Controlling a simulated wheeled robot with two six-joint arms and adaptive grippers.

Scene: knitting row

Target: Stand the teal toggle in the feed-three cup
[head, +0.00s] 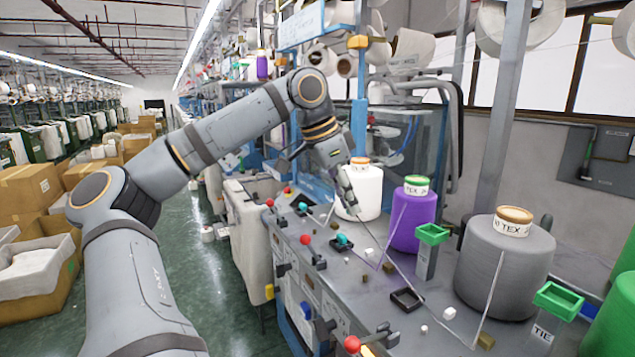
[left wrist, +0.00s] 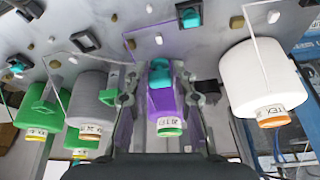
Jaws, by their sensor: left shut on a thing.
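The teal toggle (left wrist: 160,75) is between the fingertips of my left gripper (left wrist: 158,92) in the left wrist view, in front of the purple cone. In the head view my left gripper (head: 349,207) is over the machine top, in front of the white cone, and the toggle in it cannot be made out. A square black cup (head: 406,299) stands empty on the machine top; it also shows in the left wrist view (left wrist: 86,42). Another black cup (left wrist: 190,8) has a teal piece in it. No feed-three label can be read. My right gripper is not in view.
A white cone (head: 362,193), purple cone (head: 411,222) and grey cone (head: 502,265) stand along the back with yarn running forward. Green-topped posts (head: 432,234) stand between cones. Red knobs (head: 305,239) line the front edge. Small white and brown blocks lie around.

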